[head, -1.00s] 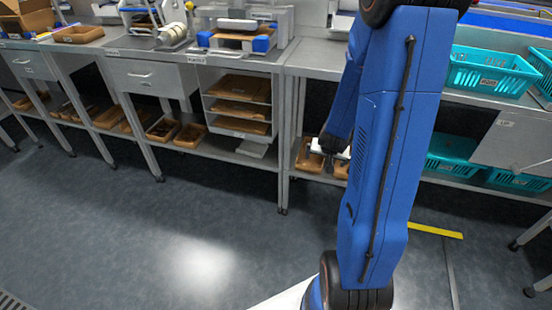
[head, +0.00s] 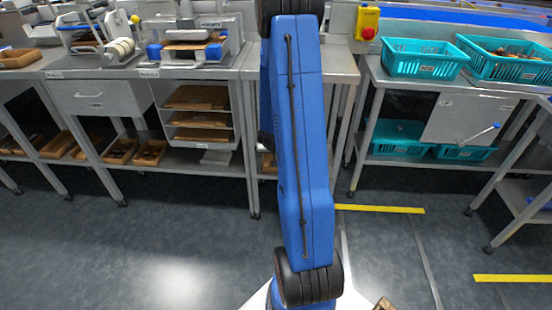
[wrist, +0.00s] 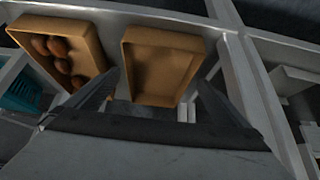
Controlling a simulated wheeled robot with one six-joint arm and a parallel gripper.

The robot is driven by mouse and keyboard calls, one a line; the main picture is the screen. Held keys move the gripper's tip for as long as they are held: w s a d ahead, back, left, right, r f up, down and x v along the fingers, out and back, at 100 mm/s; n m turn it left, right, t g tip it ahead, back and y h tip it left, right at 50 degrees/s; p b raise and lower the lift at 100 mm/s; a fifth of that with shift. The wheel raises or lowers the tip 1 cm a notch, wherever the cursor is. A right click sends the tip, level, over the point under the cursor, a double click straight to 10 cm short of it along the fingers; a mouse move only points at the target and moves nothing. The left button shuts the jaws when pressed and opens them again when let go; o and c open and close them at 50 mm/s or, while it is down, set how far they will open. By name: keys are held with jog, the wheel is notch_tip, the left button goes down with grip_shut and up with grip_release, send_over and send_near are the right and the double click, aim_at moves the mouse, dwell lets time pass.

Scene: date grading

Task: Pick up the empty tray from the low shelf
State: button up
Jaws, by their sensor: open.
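The empty tray (wrist: 160,62) is a shallow tan box on the low shelf in the wrist view. It lies beyond my gripper (wrist: 157,80), between the lines of its two spread fingers. The gripper is open with nothing between its fingers; whether a fingertip touches the tray I cannot tell. Left of it, a second tan tray (wrist: 97,47) holds several brown dates. In the head view my blue arm covers the gripper and most of that part of the shelf.
A pale shelf post (wrist: 243,90) stands close right of the empty tray in the wrist view. In the head view, teal baskets (head: 415,66) stand on the right bench, and more trays (head: 120,151) sit on the low shelf at left.

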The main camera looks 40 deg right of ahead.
jog(key=shift+w+d, duration=1.1)
jog(key=shift+d, duration=0.3)
jog(key=shift+x, duration=2.55)
jog(key=shift+w+d, duration=0.1)
jog(key=c, duration=0.7)
